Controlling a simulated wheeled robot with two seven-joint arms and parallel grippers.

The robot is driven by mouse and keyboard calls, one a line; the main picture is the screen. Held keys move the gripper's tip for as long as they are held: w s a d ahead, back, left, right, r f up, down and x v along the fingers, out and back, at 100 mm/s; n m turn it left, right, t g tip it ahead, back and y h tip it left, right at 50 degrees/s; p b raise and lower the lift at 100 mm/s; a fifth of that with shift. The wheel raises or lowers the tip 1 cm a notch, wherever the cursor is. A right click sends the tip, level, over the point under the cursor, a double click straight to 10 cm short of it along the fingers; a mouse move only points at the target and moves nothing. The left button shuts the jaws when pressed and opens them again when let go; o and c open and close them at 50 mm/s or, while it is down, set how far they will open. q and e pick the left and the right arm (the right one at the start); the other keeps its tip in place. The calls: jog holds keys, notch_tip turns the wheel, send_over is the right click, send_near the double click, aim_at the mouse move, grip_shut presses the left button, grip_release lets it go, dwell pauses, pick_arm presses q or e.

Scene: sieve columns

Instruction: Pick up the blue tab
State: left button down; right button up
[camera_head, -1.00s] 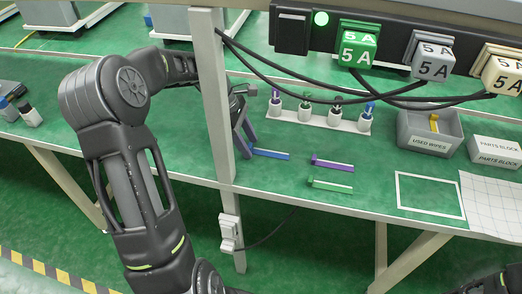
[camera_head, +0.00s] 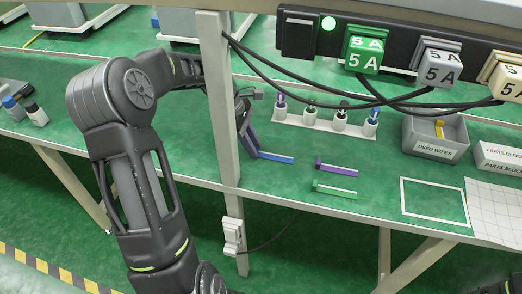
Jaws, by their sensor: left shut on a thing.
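The blue tab (camera_head: 276,158) is a thin strip with a pale edge, lying low over the green bench just right of the post. My left gripper (camera_head: 256,152) is shut on its left end, with the arm reaching around behind the post. The post hides part of my wrist. I cannot tell whether the tab touches the bench. A purple tab (camera_head: 338,169) and a green tab (camera_head: 336,189) lie to its right. My right gripper is not in view.
The pale upright post (camera_head: 219,110) stands close beside my left gripper. A white rack (camera_head: 320,122) with several coloured-top bottles stands behind the tabs. A grey used-wipes bin (camera_head: 434,139) is at the right. Black cables (camera_head: 300,78) hang above. An empty white outlined rectangle (camera_head: 433,183) marks the bench.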

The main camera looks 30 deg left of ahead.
pick_arm(q)
notch_tip(320, 180, up, 10)
jog(key=shift+p, duration=0.3)
dwell(0.7)
